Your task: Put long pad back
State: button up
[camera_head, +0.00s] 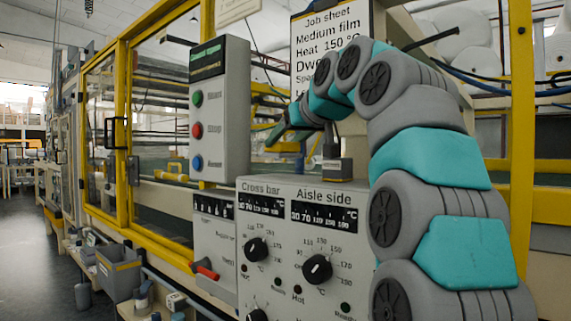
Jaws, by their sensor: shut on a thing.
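My arm comes in from the lower right and arches over the top of the grey control box (305,192). Its far end, with my gripper (284,130), is small and dark behind the box's top edge, just right of the push-button panel. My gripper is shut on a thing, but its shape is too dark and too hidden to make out. I cannot pick out the long pad for certain. A small grey block (338,172) with a dark stem shows on top of the control box, below my wrist; I cannot tell whether it touches the arm.
The push-button panel (219,110) stands close left of my gripper. The job sheet (325,35) hangs behind my arm. A yellow-framed guard (125,130) runs along the left. A grey bin (118,272) stands lower left. Open floor lies far left.

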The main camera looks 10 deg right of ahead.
aim_at(291, 153)
jog(key=shift+f, duration=0.2)
jog(key=shift+f+b, duration=0.4)
jog(key=shift+f, duration=1.4)
jog(key=shift+f, duration=0.1)
jog(key=o, duration=1.4)
jog(key=shift+c, duration=0.2)
jog(key=shift+r, duration=0.2)
jog(key=v, duration=1.2)
